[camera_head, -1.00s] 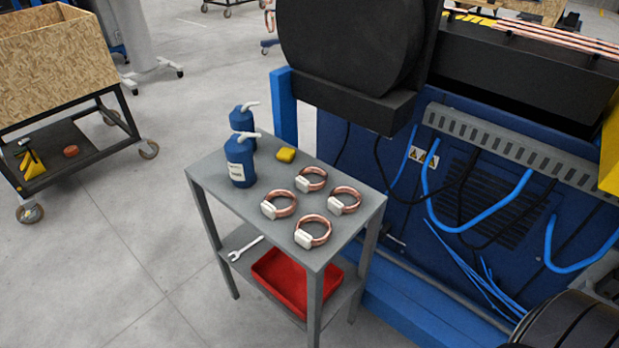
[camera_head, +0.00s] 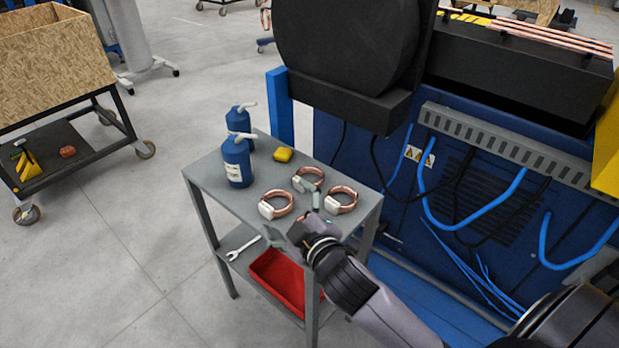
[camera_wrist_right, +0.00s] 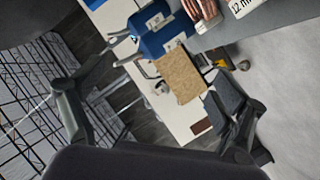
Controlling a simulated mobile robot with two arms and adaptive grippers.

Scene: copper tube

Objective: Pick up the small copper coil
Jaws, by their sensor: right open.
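Several copper coils with white tags are on the grey cart top in the head view: a left coil (camera_head: 277,204), a back coil (camera_head: 311,176) and a right coil (camera_head: 343,199). My right gripper (camera_head: 294,215) is open over the front part of the cart top, and it hides the front coil's place. One finger reaches up between the back and right coils. The right wrist view shows part of a coil (camera_wrist_right: 205,10) at the top edge, beyond the open fingers; nothing is between them. I cannot tell which coil is the small one. My left gripper is out of view.
Two blue bottles (camera_head: 237,162) and a yellow object (camera_head: 283,155) stand at the cart's back left. A wrench (camera_head: 243,249) and a red tray (camera_head: 275,282) are on the lower shelf. A blue machine with cables (camera_head: 470,215) stands close on the right.

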